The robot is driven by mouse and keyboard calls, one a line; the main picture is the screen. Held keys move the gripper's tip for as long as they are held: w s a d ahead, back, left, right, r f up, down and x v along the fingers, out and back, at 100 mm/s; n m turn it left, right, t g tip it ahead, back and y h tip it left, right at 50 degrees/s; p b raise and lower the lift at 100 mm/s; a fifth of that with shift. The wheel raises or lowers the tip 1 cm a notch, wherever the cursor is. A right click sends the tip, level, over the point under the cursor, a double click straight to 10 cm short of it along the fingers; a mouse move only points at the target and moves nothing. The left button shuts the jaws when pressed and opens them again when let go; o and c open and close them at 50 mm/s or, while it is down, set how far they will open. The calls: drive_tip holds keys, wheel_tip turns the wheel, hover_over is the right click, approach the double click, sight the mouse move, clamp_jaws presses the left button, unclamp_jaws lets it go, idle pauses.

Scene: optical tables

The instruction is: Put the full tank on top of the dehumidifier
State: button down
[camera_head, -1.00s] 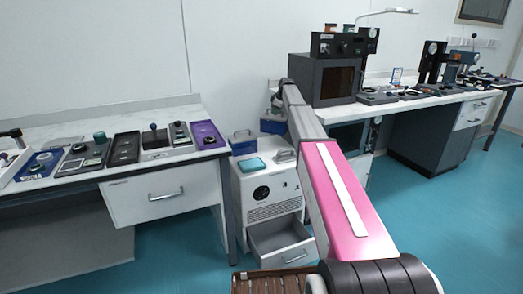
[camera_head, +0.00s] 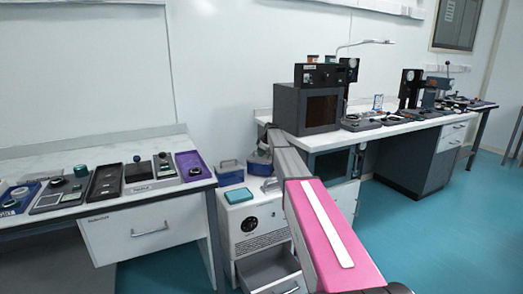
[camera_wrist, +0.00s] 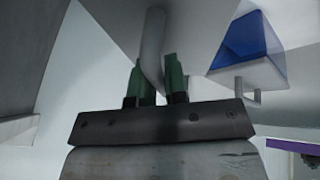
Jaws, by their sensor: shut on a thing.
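The dehumidifier (camera_head: 249,222) is a white box with a dial and a grille, standing between the two tables in the head view. My gripper (camera_wrist: 156,62) has green fingers shut on the curved grey handle (camera_wrist: 152,38) of a tank with a pale grey top. In the head view this seems to be the blue tank (camera_head: 258,161) behind the dehumidifier, partly hidden by my arm, which also hides the gripper. A second blue tank (camera_head: 229,166) with a handle stands to its left. It seems to show in the wrist view (camera_wrist: 240,38). Fill levels cannot be told.
A teal box (camera_head: 239,195) lies on the dehumidifier's top. Its lower drawer (camera_head: 268,268) stands open. The left table (camera_head: 30,222) bears several small devices. The right table (camera_head: 400,124) bears a dark oven-like box (camera_head: 306,110) near my arm.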

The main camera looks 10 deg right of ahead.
drive_tip(key=shift+f, duration=0.6)
drive_tip(key=c, duration=1.1)
unclamp_jaws()
drive_tip(key=shift+f, duration=0.15)
drive_tip(key=shift+c, duration=0.2)
